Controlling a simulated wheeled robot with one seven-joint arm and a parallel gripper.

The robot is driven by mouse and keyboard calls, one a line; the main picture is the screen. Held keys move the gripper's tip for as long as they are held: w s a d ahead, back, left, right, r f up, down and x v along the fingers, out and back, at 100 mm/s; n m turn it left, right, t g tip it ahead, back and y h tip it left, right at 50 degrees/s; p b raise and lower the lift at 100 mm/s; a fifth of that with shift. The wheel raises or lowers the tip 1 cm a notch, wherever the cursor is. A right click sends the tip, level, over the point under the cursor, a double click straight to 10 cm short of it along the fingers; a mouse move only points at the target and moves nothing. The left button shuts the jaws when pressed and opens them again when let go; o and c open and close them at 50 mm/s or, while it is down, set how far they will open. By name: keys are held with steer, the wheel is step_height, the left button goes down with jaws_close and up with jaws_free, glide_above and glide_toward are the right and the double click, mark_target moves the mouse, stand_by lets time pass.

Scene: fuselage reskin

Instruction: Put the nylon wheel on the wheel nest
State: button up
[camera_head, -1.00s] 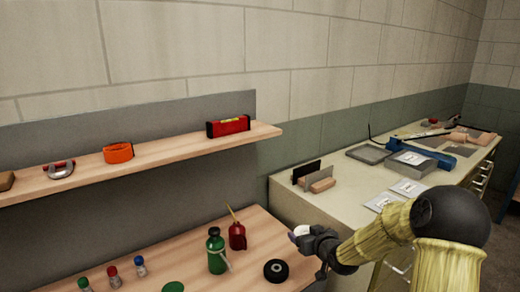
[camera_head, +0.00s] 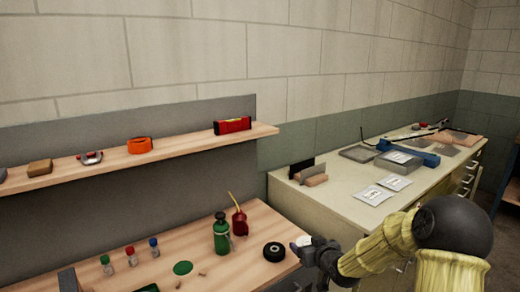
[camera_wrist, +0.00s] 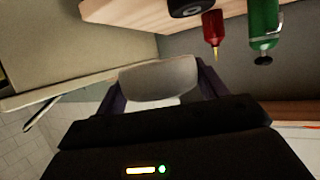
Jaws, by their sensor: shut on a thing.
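My gripper (camera_head: 312,246) is at the right end of the wooden bench, near its edge and above the floor side. In the wrist view my gripper (camera_wrist: 158,85) is shut on a pale, rounded piece, which looks like the nylon wheel (camera_wrist: 158,78). A small pale part of the wheel (camera_head: 302,241) shows in the head view. I cannot pick out the wheel nest with certainty in either view.
The bench (camera_head: 225,274) carries a black ring (camera_head: 274,251), a red oil can (camera_head: 239,222), a green bottle (camera_head: 221,233), a green disc (camera_head: 183,268) and small capped bottles. A shelf (camera_head: 190,147) overhangs it. A cabinet (camera_head: 335,200) stands at right.

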steer(key=s+f+m+h+p, duration=0.1)
steer(key=s+f+m+h, duration=0.25)
steer(key=s+f, duration=0.45)
steer(key=shift+t, duration=0.3)
steer(key=s+r+p, duration=0.3)
steer(key=p, duration=1.3)
steer(key=shift+s+d+r, duration=0.15)
steer(key=shift+d, duration=0.05)
steer(key=shift+d, duration=0.1)
steer(key=shift+s, duration=0.2)
steer(key=s+f, duration=0.4)
steer(key=f, duration=0.1)
steer(key=shift+f, duration=0.25)
